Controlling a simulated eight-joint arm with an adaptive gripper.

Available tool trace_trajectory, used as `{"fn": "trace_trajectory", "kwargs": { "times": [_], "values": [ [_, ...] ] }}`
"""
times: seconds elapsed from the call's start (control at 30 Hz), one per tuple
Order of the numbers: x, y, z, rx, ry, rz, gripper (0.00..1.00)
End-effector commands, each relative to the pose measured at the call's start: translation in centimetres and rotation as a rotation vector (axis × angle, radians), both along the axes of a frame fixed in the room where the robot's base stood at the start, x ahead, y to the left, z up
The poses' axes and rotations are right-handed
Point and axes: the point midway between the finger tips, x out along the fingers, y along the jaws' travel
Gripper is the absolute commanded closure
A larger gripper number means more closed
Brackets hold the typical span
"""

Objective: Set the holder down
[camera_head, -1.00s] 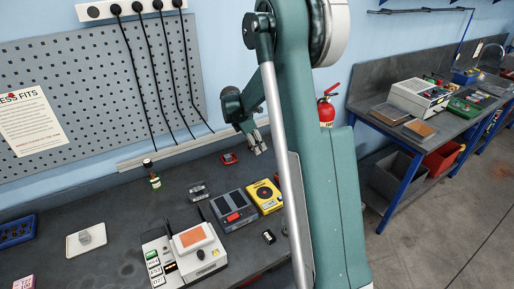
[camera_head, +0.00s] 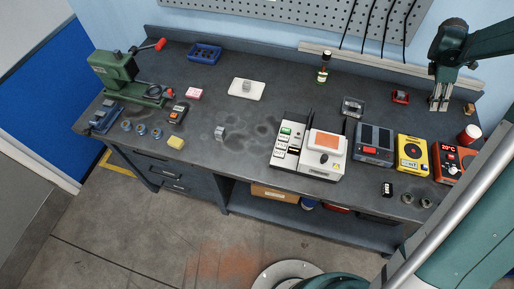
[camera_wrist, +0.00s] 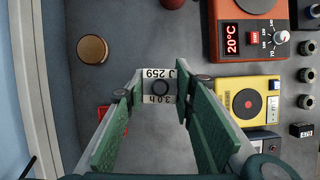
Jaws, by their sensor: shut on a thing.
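My gripper (camera_head: 438,105) hangs fingers down near the back right of the bench. In the wrist view its green-padded fingers (camera_wrist: 156,90) are closed on a small pale holder (camera_wrist: 152,74). The holder has a dark round hole and labels reading "J 259" and "3.0 h". Bare grey bench top shows around it in that view. In the head view I cannot make the holder out between the fingers, and its height above the bench is hard to tell.
Near the gripper are a red item (camera_head: 401,97), a brown round piece (camera_head: 469,109), a red jar (camera_head: 469,134), an orange 20 °C device (camera_head: 447,162) and a yellow device (camera_head: 411,154). Further left are a grey device (camera_head: 374,144) and a white tray (camera_head: 247,95). The front-left middle is mostly clear.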

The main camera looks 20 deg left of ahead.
Motion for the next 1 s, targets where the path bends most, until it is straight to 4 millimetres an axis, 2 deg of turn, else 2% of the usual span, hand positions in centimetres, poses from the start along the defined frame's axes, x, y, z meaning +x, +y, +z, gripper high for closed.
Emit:
{"fn": "trace_trajectory", "kwargs": {
  "times": [0.27,0.67,1.0],
  "values": [
    [0.3,5.7,0.1,0.001,-0.001,0.053,0.92],
    [-0.4,17.0,0.3,0.002,0.001,0.159,0.92],
    [-2.2,26.1,0.5,0.002,0.000,0.250,0.92]
  ]
}}
